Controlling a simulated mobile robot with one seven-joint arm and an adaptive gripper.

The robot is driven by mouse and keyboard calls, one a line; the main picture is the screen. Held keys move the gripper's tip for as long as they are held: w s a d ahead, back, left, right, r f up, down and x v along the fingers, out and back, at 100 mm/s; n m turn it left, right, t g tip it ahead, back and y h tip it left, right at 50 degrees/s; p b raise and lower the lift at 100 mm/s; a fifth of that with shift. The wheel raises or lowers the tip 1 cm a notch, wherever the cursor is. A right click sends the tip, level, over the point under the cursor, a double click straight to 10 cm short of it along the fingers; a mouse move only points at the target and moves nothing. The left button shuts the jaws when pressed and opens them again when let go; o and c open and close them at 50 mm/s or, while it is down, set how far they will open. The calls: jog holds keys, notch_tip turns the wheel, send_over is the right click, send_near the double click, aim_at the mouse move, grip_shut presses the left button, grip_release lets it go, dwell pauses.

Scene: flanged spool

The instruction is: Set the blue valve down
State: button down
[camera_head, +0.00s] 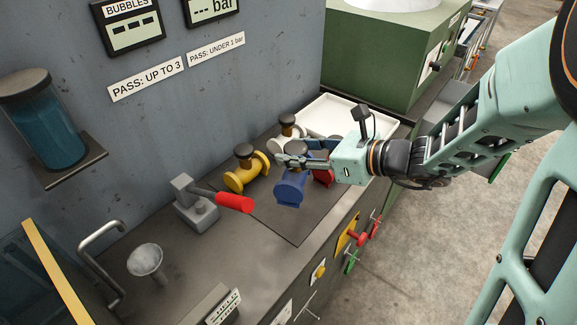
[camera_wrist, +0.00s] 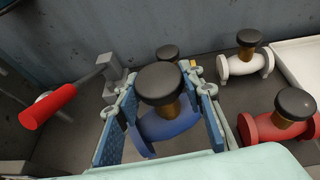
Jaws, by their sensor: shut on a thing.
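The blue valve (camera_head: 290,189) has flanged ends, a brass neck and a black knob. In the wrist view the blue valve (camera_wrist: 170,125) sits between the two finger pads of my gripper (camera_wrist: 163,115), which is shut on it. In the head view my gripper (camera_head: 291,162) comes in from the right and hides the upper part of the valve. The valve is upright over the dark mat (camera_head: 290,222). I cannot tell whether its underside touches the mat.
A yellow valve (camera_head: 246,169) stands left of the blue one, a white valve (camera_head: 288,135) behind, and a red valve (camera_head: 324,177) close on the right. A red-handled clamp (camera_head: 234,203) is at the left. A white tray (camera_head: 340,116) lies behind. The front mat is clear.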

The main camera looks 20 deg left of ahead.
aim_at(296, 180)
jog(key=shift+f+b, duration=0.55)
jog(key=shift+f, duration=3.9)
jog(key=shift+f, duration=0.15)
jog(key=c, duration=1.3)
grip_release()
jog(key=shift+f, duration=0.1)
jog(key=shift+d+r, duration=0.1)
jog(key=shift+r, duration=0.15)
jog(key=v, duration=1.2)
